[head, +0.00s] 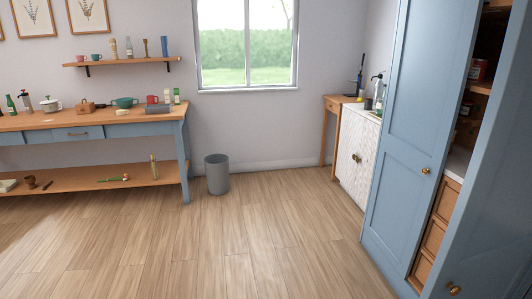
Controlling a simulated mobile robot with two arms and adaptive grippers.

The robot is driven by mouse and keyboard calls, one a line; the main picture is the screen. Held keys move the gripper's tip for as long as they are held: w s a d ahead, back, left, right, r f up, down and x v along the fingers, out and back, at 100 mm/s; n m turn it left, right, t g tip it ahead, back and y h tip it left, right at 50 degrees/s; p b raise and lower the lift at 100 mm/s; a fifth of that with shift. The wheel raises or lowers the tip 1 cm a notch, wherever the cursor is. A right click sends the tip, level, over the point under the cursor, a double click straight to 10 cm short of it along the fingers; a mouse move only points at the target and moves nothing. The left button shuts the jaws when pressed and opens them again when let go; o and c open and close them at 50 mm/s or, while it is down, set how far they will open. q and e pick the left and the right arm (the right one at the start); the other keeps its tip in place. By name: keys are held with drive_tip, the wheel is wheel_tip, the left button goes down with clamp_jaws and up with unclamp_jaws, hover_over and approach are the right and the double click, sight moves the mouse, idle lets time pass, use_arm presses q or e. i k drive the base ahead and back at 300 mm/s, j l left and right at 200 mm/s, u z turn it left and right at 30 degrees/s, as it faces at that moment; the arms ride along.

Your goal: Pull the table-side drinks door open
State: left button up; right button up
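The low white drinks cabinet (348,181) stands against the right wall, between a small wooden side table (326,128) and a tall blue larder. Its pale front appears closed, with dark brass knobs (356,157) close together near the middle. The door on the side-table side is the farther, left part of this front. The seam between the doors is too small to make out clearly. The larder partly hides the cabinet's near end. Neither of my grippers is in view.
The tall blue larder's door (402,120) stands open at right, showing shelves and wooden drawers (434,228). Bottles (377,90) stand on the white cabinet. A grey bin (217,176) stands below the window. A long blue workbench (90,124) is at left. The middle floor is clear.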

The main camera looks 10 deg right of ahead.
sight(351, 123)
drive_tip(key=i+z, duration=0.1)
drive_tip(key=i, duration=0.5)
drive_tip(key=i+j, duration=0.1)
drive_tip(key=i, duration=0.5)
drive_tip(key=i+j+z, duration=0.15)
drive_tip(key=i, duration=0.4)
drive_tip(key=i+j+z, duration=0.1)
drive_tip(key=i, duration=0.5)
